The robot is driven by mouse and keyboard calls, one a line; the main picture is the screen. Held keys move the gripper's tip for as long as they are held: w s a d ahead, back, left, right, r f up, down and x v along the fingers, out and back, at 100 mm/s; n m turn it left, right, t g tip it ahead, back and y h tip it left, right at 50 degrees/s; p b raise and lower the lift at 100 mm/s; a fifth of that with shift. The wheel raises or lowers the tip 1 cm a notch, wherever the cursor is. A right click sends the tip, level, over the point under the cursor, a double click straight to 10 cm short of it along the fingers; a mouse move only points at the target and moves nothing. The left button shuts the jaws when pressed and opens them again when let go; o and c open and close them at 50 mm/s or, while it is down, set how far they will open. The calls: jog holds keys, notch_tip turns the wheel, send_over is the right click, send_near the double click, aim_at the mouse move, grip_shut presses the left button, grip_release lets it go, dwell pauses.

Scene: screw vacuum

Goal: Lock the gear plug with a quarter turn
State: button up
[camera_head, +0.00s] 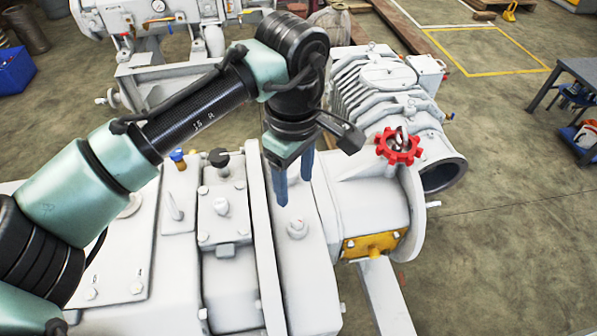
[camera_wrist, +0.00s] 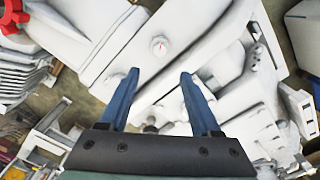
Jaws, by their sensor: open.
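A small round white plug (camera_head: 297,228), which I take to be the gear plug, sits on top of the white machine housing. In the wrist view the plug (camera_wrist: 159,46) shows a small red mark on its face. My gripper (camera_head: 295,190) points down with its two blue fingers apart and nothing between them. In the head view it hangs above and just behind the plug. In the wrist view my gripper's fingertips (camera_wrist: 159,74) lie just short of the plug, one to each side of its line. I see no contact with the plug.
A red handwheel (camera_head: 398,146) stands on the machine to the right. A black knob (camera_head: 218,157) rises on the housing to the left. A raised flange (camera_head: 265,235) runs beside the plug. A yellow plate (camera_head: 373,244) is on the right side. The housing around the plug is clear.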

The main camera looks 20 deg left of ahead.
aim_at(296, 218)
notch_tip(296, 218, down, 11)
jog(key=shift+r+b, duration=0.1)
jog(key=shift+b, duration=0.2)
grip_shut()
dwell(0.4)
